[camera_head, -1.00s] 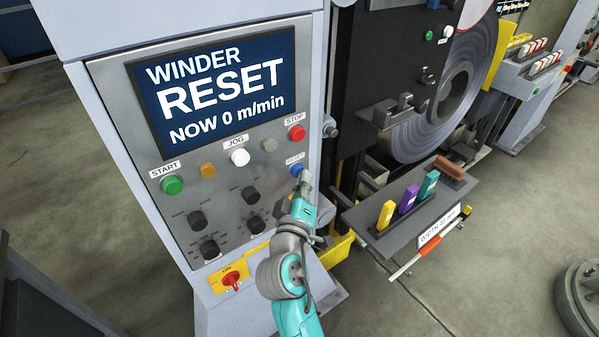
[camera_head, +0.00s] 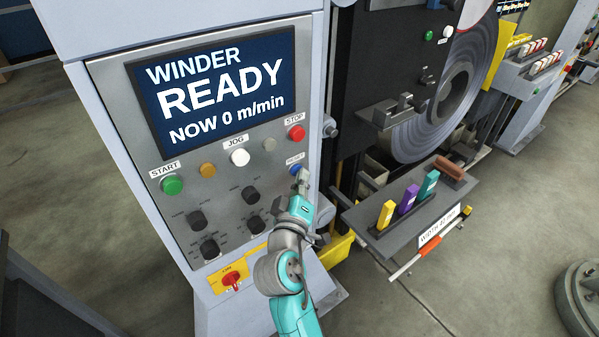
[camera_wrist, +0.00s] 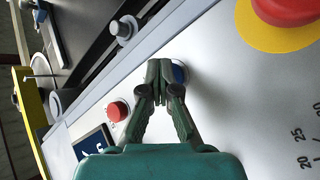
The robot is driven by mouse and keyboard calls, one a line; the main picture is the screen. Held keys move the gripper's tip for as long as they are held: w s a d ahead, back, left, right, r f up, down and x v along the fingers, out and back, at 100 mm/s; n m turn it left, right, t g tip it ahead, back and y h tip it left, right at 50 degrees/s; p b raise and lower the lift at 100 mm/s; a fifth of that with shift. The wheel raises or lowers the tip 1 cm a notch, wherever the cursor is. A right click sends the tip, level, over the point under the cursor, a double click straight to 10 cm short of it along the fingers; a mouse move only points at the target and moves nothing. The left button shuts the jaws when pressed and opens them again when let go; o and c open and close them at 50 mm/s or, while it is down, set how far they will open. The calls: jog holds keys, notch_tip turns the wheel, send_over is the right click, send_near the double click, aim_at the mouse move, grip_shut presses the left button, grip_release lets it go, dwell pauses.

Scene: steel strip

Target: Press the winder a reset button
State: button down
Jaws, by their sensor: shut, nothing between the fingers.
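The winder's blue reset button (camera_head: 296,169) sits at the lower right of the control panel, under a RESET label. In the wrist view the blue button (camera_wrist: 179,74) shows partly behind my fingertips. My gripper (camera_head: 303,178) is shut and empty, with its tips right in front of the button. It also shows in the wrist view (camera_wrist: 161,72). I cannot tell whether the tips touch the button. The panel screen (camera_head: 216,90) reads WINDER READY, NOW 0 m/min.
The red stop button (camera_head: 297,132) is above the reset button. The white jog button (camera_head: 240,157) and green start button (camera_head: 172,185) are to the left. Black knobs (camera_head: 255,224) sit below. A shelf (camera_head: 362,232) with coloured blocks juts out at right.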

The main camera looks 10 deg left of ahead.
jog(key=shift+s+d, duration=0.7)
jog(key=shift+d, duration=0.1)
jog(key=s+d, duration=0.3)
jog(key=shift+s+d, duration=0.1)
jog(key=shift+d, duration=0.3)
dwell(0.8)
